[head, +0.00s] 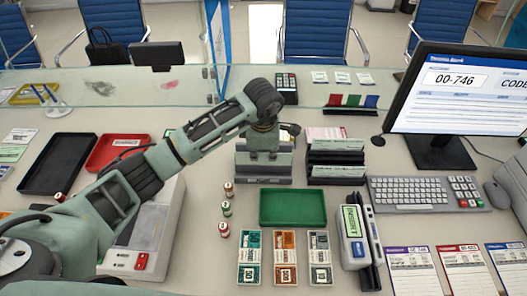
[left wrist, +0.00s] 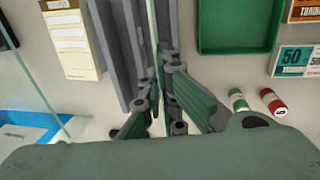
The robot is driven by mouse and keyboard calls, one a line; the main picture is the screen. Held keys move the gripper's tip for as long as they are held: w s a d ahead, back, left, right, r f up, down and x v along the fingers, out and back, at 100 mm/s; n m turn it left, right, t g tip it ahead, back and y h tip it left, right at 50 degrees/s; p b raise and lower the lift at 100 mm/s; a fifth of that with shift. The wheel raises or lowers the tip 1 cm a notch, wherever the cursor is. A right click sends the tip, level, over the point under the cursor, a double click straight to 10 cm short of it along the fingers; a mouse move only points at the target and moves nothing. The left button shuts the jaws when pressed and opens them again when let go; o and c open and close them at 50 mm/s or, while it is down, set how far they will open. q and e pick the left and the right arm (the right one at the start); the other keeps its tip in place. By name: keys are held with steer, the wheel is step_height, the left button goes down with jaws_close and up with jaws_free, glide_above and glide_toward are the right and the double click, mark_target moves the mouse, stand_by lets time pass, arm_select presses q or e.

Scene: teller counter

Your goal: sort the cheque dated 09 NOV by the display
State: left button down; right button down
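The display (head: 456,90) at the right reads 00-746 and CODE, cut off at the frame's edge. My left gripper (head: 264,142) points down over a grey slotted rack (head: 262,176) in the middle of the counter. In the left wrist view my left gripper's fingers (left wrist: 165,85) are close together beside grey rack walls (left wrist: 124,45). A thin pale edge runs between them; I cannot tell whether it is a cheque or a divider. I cannot read a date 09 NOV anywhere. My right gripper is not in view.
A dark slotted rack (head: 336,172) stands right of the grey one. A green tray (head: 293,222) lies in front, with banknotes (head: 285,258) nearer me. Black and red trays (head: 58,190) lie left.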

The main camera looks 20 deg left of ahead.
mark_target(263, 162)
arm_select(q)
steer(key=shift+f+b, duration=0.4)
steer(key=shift+f, duration=0.35)
steer(key=shift+f+b, duration=0.9)
steer(key=shift+f, duration=0.2)
steer(key=shift+f+b, duration=1)
steer(key=shift+f, duration=0.15)
steer(key=c, duration=2.4)
jaws_free()
steer(key=shift+c, duration=0.2)
steer(key=o, duration=0.6)
steer(key=shift+r, duration=0.15)
